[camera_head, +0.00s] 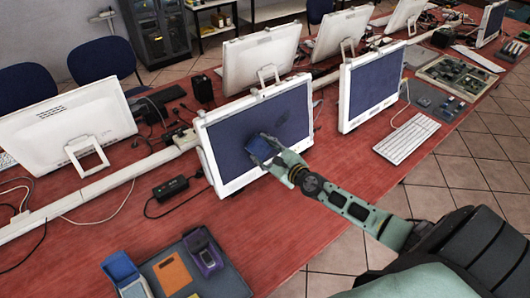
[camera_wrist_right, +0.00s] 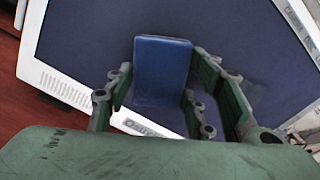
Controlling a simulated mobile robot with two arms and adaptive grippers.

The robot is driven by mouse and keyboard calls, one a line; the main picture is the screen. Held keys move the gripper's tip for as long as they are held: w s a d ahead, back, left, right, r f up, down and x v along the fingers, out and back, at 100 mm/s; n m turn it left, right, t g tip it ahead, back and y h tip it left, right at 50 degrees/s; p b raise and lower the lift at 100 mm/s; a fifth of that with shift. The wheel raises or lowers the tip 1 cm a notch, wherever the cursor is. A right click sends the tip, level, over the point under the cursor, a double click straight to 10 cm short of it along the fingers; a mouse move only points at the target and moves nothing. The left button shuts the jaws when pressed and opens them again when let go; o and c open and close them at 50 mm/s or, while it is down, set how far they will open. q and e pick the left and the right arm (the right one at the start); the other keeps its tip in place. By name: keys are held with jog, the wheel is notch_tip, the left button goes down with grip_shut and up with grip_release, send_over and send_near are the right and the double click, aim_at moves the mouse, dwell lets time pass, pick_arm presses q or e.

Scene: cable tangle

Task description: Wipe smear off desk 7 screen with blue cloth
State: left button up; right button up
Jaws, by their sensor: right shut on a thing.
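The white-framed monitor (camera_head: 226,132) stands on the red desk with its dark blue screen facing me; the screen fills much of the right wrist view (camera_wrist_right: 90,45). My right gripper (camera_head: 270,147) is shut on the blue cloth (camera_head: 258,149), a folded flat block, in front of the screen's lower middle. In the right wrist view the cloth (camera_wrist_right: 162,65) stands out between the fingers, at or very near the screen; contact is unclear. My left gripper is not in view.
A second monitor (camera_head: 372,88) and a white keyboard (camera_head: 407,138) stand to the right. A black adapter (camera_head: 171,188) with cables lies left of the monitor. A grey tray (camera_head: 223,281) with a handheld device (camera_head: 203,250) and a blue box (camera_head: 119,267) are near the front.

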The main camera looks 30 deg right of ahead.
jog(key=shift+w, duration=0.4)
